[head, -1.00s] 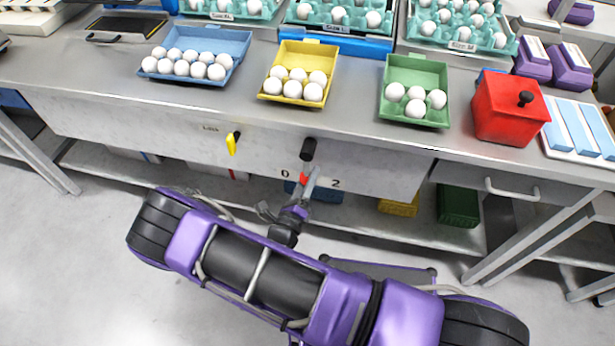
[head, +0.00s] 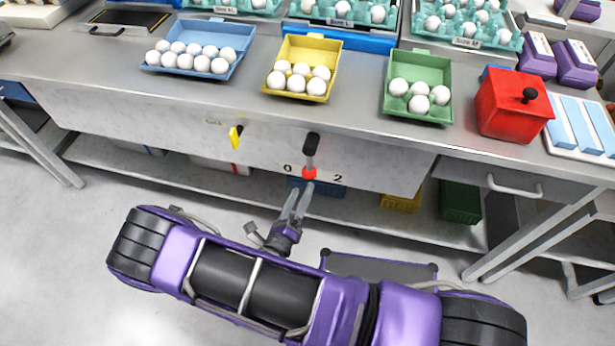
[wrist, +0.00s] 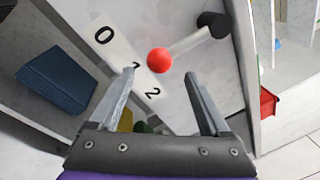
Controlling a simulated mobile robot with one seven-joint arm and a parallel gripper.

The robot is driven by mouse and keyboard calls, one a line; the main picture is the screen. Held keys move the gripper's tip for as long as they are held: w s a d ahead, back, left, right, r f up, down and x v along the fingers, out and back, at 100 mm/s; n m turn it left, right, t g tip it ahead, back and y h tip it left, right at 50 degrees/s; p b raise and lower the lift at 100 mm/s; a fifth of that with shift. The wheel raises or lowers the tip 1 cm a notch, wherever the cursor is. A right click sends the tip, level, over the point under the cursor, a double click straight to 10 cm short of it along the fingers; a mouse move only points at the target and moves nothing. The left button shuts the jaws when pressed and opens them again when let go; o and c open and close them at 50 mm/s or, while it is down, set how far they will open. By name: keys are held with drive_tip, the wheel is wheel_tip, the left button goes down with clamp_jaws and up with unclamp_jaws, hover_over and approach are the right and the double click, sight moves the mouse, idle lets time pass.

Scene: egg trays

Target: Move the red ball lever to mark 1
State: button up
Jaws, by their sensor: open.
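The lever has a red ball (head: 309,172) on a grey rod below a black pivot (head: 311,143) on the bench's front panel. It hangs nearly straight down. In the head view the ball lies between the 0 (head: 287,169) and the 2 (head: 337,178), over the place of mark 1. In the wrist view the ball (wrist: 159,60) stands beside the partly visible 1 (wrist: 137,67). My gripper (head: 299,188) is open and empty, just below and in front of the ball. In the wrist view its fingers (wrist: 160,75) are spread, with the ball beyond their tips, apart from them.
A yellow switch (head: 235,137) sits on the panel left of the lever. Above, the bench holds blue (head: 148,68), yellow (head: 320,42) and green (head: 444,70) egg boxes and a red box (head: 497,112). A lower shelf holds bins. Floor in front is free.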

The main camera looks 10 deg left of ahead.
drive_tip(key=r+v, duration=0.1)
drive_tip(key=v, duration=0.9)
drive_tip(key=shift+f, duration=0.5)
